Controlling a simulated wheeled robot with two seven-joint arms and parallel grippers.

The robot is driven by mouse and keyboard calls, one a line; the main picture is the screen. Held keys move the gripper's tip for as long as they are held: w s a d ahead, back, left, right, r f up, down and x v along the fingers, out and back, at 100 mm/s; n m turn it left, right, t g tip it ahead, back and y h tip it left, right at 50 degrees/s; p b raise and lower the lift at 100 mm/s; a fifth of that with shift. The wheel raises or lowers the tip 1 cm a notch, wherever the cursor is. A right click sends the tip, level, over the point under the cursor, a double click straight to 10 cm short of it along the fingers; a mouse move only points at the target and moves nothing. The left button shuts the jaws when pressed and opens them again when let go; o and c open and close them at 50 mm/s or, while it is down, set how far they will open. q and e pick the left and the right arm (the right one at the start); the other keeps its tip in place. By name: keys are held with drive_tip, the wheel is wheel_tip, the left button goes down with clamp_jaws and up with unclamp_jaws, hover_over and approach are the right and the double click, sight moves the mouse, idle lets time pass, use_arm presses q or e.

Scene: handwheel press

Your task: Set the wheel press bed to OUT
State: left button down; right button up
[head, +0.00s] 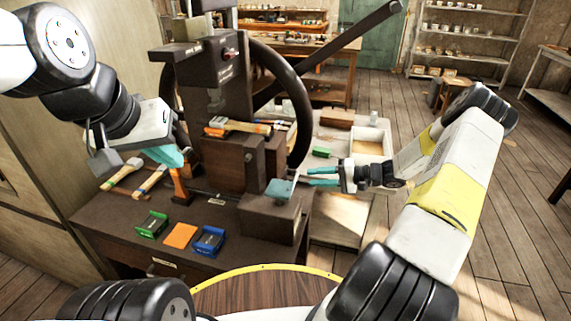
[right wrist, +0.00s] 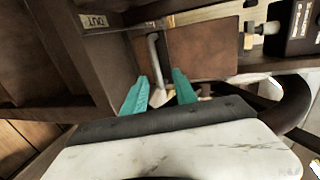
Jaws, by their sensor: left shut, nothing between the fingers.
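The wheel press (head: 225,100) is a dark upright frame with a large black handwheel (head: 298,100) and a long slanted bar. A low dark block (head: 268,220) with a grey-teal piece (head: 281,188) on top sits at its front; I cannot tell for sure whether this is the bed. My right gripper (head: 318,177) is open at the right of that block. In the right wrist view a pale metal bar (right wrist: 155,58) stands beyond the parted fingers, not gripped. An upside-down OUT plate (right wrist: 95,21) shows there too. My left gripper (head: 170,158) is shut and empty above an orange-brown handle (head: 180,187).
Green (head: 152,224), orange (head: 180,235) and blue (head: 208,240) items lie on the dark bench (head: 105,215). Wooden-handled tools lie at its left, and more rest on the press. A pale tray (head: 345,205) stands right of the press. Open floor lies further right.

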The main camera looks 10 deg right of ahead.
sight(296, 177)
drive_tip(key=shift+t, duration=0.3)
drive_tip(key=x, duration=0.8)
drive_tip(key=shift+w+d+f, duration=0.25)
drive_tip(key=shift+f, duration=0.1)
clamp_jaws()
idle(0.8)
